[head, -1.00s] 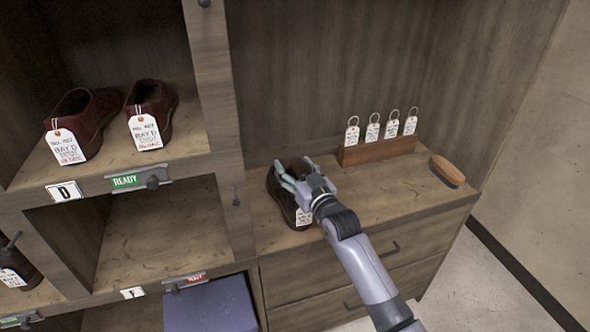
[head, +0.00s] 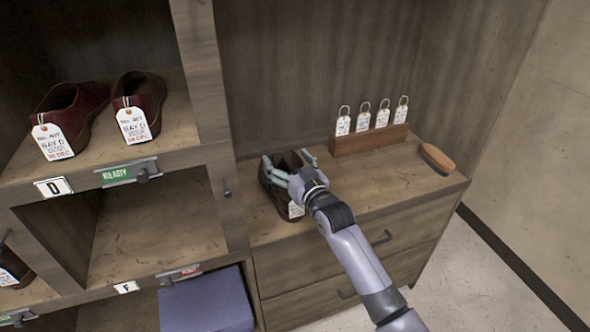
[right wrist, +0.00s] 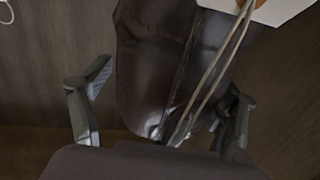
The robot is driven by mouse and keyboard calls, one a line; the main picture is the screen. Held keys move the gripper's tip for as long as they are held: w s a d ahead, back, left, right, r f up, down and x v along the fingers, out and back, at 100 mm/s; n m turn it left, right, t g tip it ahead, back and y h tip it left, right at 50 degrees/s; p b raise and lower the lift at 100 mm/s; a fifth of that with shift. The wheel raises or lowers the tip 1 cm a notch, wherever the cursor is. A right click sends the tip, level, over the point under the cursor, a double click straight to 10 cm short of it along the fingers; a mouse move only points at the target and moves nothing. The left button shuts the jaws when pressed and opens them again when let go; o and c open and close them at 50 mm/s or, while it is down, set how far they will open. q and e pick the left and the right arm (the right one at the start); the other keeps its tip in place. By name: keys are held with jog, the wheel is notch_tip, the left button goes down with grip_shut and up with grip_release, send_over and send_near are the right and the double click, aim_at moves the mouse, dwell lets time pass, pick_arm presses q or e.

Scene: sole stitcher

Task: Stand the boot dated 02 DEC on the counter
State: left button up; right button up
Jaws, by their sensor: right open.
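A dark brown boot (head: 270,193) with a white tag (head: 295,210) stands upright on the wooden counter (head: 350,185). The date on this tag is too small to read. My right gripper (head: 290,170) is open around the boot's upper part, one finger on each side. In the right wrist view the boot (right wrist: 160,60) fills the middle, with its tag (right wrist: 265,8) and string at the top, and the open fingers stand apart from its sides. My left gripper is not in view.
A key rack (head: 370,139) with several tagged rings stands at the back of the counter. A brush (head: 437,158) lies to its right. Red-brown shoes (head: 75,110) with BAY D tags sit on shelf D at left. A purple box (head: 207,300) is below.

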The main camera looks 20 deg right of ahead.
jog(key=s+d, duration=0.2)
jog(key=s, duration=0.9)
jog(key=shift+s, duration=0.2)
